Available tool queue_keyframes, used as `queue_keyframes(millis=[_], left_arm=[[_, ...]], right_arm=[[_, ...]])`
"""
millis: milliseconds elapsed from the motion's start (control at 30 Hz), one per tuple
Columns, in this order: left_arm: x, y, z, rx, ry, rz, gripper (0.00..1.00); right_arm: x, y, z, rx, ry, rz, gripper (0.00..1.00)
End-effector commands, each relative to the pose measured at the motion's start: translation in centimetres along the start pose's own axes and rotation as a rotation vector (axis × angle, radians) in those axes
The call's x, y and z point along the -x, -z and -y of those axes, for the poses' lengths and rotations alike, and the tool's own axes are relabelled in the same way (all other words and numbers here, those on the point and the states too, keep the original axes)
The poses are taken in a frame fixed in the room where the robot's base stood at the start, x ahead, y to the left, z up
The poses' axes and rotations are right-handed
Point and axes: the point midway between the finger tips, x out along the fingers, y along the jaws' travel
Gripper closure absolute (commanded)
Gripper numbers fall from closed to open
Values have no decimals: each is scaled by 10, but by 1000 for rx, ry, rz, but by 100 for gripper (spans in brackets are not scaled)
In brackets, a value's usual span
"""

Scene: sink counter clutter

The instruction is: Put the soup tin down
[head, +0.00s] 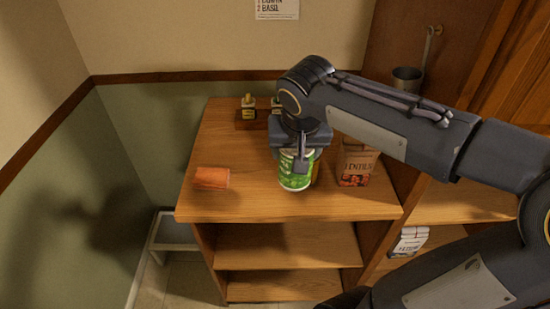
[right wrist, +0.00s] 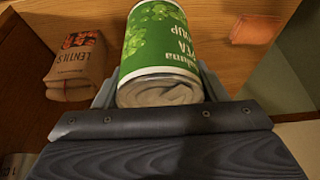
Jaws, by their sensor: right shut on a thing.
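My left gripper is not in view.
A lentils bag (head: 355,163) stands close to the right of the tin. An orange block or cloth (head: 211,178) lies at the left. Small bottles (head: 249,102) stand in a wooden holder at the back. Bare wood lies between the orange thing and the tin.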

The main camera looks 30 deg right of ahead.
Motion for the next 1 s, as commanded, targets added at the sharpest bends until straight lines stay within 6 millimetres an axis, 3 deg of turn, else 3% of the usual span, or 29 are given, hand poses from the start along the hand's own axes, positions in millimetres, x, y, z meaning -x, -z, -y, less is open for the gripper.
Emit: queue_keyframes(millis=[367, 600, 900, 1000], left_arm=[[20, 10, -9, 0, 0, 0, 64], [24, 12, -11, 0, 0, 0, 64], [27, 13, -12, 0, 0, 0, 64], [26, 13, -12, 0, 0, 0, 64]], right_arm=[[-62, 57, 40, 1, 0, 4, 73], [-112, 66, 54, 1, 0, 3, 73], [-135, 72, 61, 0, 1, 0, 73], [-149, 66, 60, 1, -2, 1, 73]])
